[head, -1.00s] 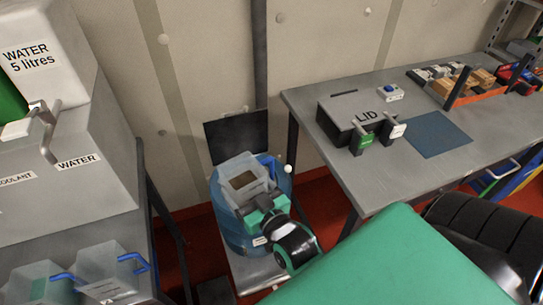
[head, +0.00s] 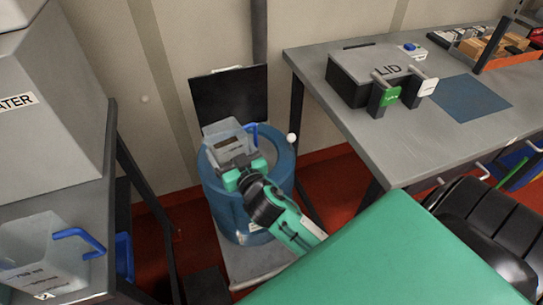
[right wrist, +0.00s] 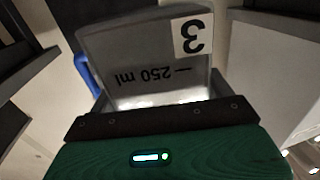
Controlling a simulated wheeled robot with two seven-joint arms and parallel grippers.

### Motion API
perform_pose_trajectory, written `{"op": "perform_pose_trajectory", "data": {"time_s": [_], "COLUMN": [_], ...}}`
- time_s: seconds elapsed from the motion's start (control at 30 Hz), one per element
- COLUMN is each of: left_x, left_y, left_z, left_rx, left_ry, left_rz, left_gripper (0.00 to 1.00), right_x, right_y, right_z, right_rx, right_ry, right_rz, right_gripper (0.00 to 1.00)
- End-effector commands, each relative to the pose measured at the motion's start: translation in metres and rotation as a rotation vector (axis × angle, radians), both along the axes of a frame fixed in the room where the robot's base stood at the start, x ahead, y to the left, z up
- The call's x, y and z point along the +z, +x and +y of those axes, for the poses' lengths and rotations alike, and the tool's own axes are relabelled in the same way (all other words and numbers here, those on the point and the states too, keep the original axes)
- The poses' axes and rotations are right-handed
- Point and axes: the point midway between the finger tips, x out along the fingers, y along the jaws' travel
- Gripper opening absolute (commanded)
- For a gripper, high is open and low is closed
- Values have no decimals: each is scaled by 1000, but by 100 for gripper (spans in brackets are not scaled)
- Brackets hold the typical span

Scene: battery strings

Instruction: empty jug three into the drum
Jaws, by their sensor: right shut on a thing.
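Jug three (head: 225,131) is a clear grey jug with a blue handle (head: 252,130), held above the blue drum (head: 240,222). It looks tilted in the head view, with a brownish patch inside that I cannot tell apart from something seen through it. In the right wrist view, the jug (right wrist: 145,50) fills the middle, its "3" label and "250 ml" mark upside down. My right gripper (head: 238,170) is shut on the jug's near side. The drum's top is partly hidden behind jug and gripper. My left gripper is out of view.
Another clear jug (head: 40,250) with a blue handle stands on the left bench. A dark panel (head: 230,95) stands behind the drum.

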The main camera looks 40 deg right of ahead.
Motion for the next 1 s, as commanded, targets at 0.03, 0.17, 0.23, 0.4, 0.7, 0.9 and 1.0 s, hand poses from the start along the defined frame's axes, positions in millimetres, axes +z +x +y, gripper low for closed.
{"op": "perform_pose_trajectory", "data": {"time_s": [0.03,0.17,0.23,0.4,0.7,0.9,1.0], "left_x": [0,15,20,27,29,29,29], "left_y": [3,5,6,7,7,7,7], "left_z": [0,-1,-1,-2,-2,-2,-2], "left_rx": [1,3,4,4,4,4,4], "left_ry": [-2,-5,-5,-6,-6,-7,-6], "left_rz": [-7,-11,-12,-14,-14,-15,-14], "left_gripper": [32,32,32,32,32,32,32], "right_x": [-14,-30,-34,-37,-29,-25,-24], "right_y": [8,21,25,24,-4,-20,-24], "right_z": [-8,-37,-52,-86,-114,-114,-114], "right_rx": [-52,-230,-343,-617,-1089,-1259,-1293], "right_ry": [-2,-2,0,3,6,4,1], "right_rz": [-4,-4,-5,-7,-5,-3,-1], "right_gripper": [45,45,45,45,45,45,45]}}
